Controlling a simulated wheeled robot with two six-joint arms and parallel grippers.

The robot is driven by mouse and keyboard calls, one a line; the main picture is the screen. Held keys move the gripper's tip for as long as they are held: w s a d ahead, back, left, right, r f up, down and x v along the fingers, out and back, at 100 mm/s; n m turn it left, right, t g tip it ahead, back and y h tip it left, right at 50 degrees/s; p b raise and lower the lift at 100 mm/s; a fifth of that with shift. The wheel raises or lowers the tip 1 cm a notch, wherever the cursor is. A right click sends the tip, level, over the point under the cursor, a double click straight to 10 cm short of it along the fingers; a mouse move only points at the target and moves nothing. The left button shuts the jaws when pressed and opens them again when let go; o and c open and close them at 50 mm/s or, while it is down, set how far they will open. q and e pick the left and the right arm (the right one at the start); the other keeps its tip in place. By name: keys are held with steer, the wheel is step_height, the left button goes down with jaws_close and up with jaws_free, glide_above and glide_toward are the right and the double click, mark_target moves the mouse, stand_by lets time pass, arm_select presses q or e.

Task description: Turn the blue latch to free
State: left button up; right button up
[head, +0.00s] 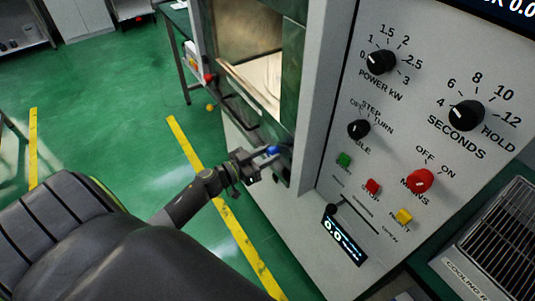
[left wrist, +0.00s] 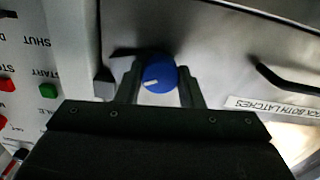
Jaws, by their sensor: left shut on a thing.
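The blue latch (head: 272,150) is a small blue knob low on the front of the microwave cabinet door, left of the control panel. My left gripper (head: 268,160) reaches it from the left and is shut on it. In the left wrist view the blue latch (left wrist: 160,76) sits between the two dark fingers of the left gripper (left wrist: 160,88). A white mark on the knob points toward the left of that view. My right gripper is not in view.
The control panel (head: 400,130) with black dials, a red mains knob (head: 419,181) and coloured buttons is right of the latch. A dark door handle (head: 238,108) is up and left. A grey vented unit (head: 495,240) stands at lower right. Green floor is open at left.

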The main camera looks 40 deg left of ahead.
arm_select(q)
steer(key=m, duration=0.7)
steer(key=shift+m, duration=0.3)
steer(key=m+b, duration=0.1)
steer(key=m, duration=0.4)
steer(key=shift+f, duration=0.1)
steer(key=shift+m+b, duration=0.7)
steer(key=shift+m, duration=1.6)
steer(key=o, duration=1)
